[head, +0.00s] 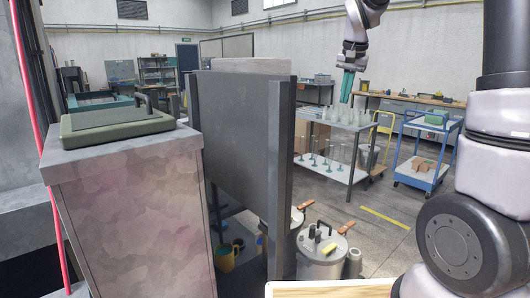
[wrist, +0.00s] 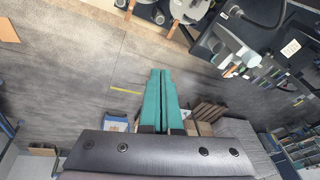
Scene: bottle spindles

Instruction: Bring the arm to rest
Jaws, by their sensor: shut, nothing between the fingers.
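My gripper (head: 346,87) hangs high in the upper middle of the head view, with its teal fingers pointing down. In the wrist view the two teal fingers (wrist: 160,75) lie together along their length, shut with nothing between them. In the head view the fingers show against a table with bottles; they hold nothing and I see no contact with anything.
A bottle table (head: 347,173) carries several clear bottles. A blue cart (head: 428,180) stands to its right. A dark upright panel (head: 238,130) and a cabinet (head: 130,215) fill the left. Steel pots (head: 320,262) stand low in front. Open floor (head: 390,205) lies between.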

